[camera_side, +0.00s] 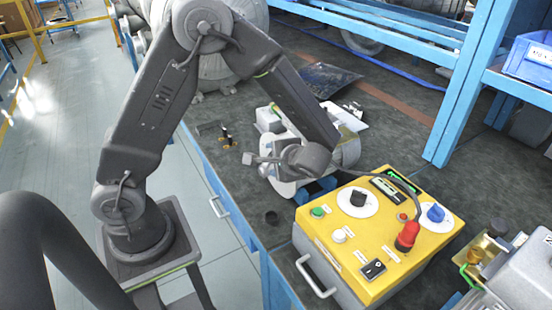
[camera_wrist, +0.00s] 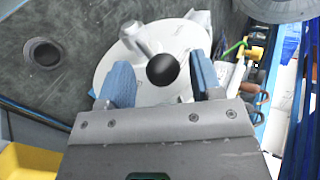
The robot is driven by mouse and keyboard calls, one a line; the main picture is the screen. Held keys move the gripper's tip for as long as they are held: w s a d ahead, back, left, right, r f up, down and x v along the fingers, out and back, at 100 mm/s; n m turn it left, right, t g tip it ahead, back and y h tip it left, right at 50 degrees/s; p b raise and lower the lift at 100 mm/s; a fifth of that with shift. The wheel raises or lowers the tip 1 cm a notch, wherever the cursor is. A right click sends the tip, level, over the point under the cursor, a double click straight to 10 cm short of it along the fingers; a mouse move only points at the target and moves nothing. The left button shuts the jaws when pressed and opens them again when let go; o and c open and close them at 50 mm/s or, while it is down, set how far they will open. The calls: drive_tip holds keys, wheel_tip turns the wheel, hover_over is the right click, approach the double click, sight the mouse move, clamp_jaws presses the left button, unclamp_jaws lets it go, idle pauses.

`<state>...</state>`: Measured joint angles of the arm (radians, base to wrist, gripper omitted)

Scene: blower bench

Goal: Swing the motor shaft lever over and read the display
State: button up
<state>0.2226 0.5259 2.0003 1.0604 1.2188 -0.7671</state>
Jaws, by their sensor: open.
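In the wrist view, a black ball knob (camera_wrist: 163,70) sits on a pale lever (camera_wrist: 135,40) over a round white motor face (camera_wrist: 110,75). My gripper (camera_wrist: 160,84) is open, with one blue finger on each side of the knob. I cannot tell whether either finger touches it. In the side view, my wrist is low over the white motor housing (camera_side: 282,187) and hides most of the lever. A small dark display (camera_side: 385,189) is on top of the yellow control box (camera_side: 325,232); its reading is too small to make out.
The yellow box carries a red plug (camera_side: 407,236) with a cable, a blue knob (camera_side: 436,213) and a black knob (camera_side: 358,198). A blue shelf post (camera_side: 460,110) stands behind it. Metal fittings (camera_side: 490,248) lie to its right. The dark bench (camera_side: 410,115) behind has free room.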

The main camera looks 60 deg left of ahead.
drive_tip(key=v, duration=1.3)
drive_tip(key=shift+d+r, duration=0.2)
drive_tip(key=shift+d, duration=0.15)
drive_tip(key=s+a+r+n+t+h, duration=0.1)
drive_tip(key=s+r+t+h, duration=0.1)
drive_tip(key=s+r+h, duration=0.3)
drive_tip(key=s+a+r+n+t+h, duration=0.1)
drive_tip(key=s+r+t+h, duration=0.2)
drive_tip(key=s+h, duration=0.3)
drive_tip(key=shift+s+a+r, duration=0.25)
drive_tip(key=shift+s+r, duration=0.65)
drive_tip(key=shift+s, duration=0.65)
idle(0.8)
